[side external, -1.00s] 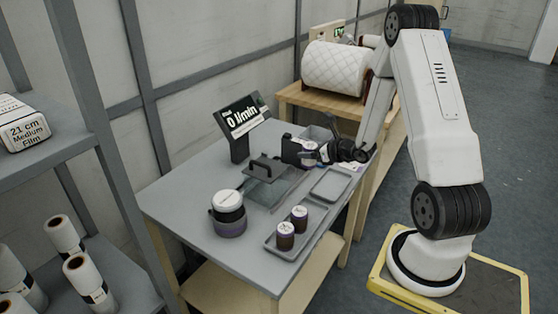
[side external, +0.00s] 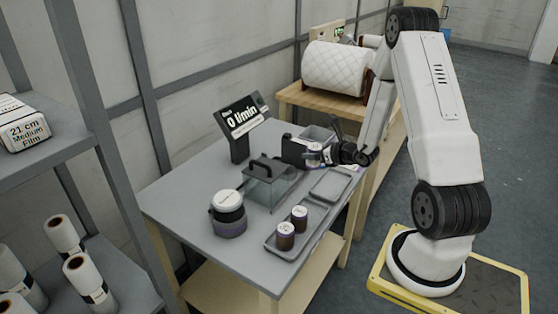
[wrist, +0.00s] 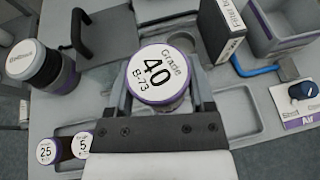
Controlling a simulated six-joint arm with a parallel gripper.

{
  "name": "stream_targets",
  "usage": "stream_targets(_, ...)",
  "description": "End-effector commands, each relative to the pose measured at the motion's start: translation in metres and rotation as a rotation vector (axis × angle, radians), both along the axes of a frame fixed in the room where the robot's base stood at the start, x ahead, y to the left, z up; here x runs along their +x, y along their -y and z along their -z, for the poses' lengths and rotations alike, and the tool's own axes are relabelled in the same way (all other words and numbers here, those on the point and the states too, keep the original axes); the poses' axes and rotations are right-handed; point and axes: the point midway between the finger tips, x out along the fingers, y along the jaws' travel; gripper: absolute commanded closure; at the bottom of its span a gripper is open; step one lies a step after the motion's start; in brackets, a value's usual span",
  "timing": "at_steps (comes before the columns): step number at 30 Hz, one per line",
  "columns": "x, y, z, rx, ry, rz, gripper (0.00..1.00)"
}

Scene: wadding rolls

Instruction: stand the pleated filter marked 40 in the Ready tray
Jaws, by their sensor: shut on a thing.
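The filter marked 40 (wrist: 158,76) has a white round top reading "Grade 40 B-73" and a purple rim. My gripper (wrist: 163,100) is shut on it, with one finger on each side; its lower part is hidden. In the side view my gripper (side external: 318,156) holds the filter (side external: 313,152) above the back right of the table. An empty grey tray (side external: 345,187) lies to the near side of my gripper. Another grey tray (side external: 305,248) bears two filters, marked 25 (wrist: 46,151) and 5 (wrist: 82,144). I cannot read which tray is Ready.
A clear box with a black handle (side external: 262,166) stands left of my gripper. A dark upright block (side external: 293,151) and a grey bin (wrist: 285,45) are close by. A display (side external: 241,117) reads 0 l/min. A lidded round container (side external: 228,222) stands front left.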

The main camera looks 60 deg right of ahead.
Motion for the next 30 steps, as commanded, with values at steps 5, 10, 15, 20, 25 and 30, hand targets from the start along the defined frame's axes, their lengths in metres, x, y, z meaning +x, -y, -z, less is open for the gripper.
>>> stream_targets(5,-0.013,0.02,0.016,0.005,0.0,0.122,1.0)
stream_targets(10,-0.028,0.038,0.03,0.002,-0.002,0.236,1.0)
stream_targets(15,-0.037,0.048,0.037,-0.002,-0.007,0.301,1.0)
stream_targets(20,-0.039,0.05,0.039,-0.004,-0.008,0.314,1.0)
stream_targets(25,-0.039,0.05,0.044,-0.003,-0.008,0.312,1.0)
stream_targets(30,-0.039,0.05,0.059,-0.001,-0.01,0.312,1.0)
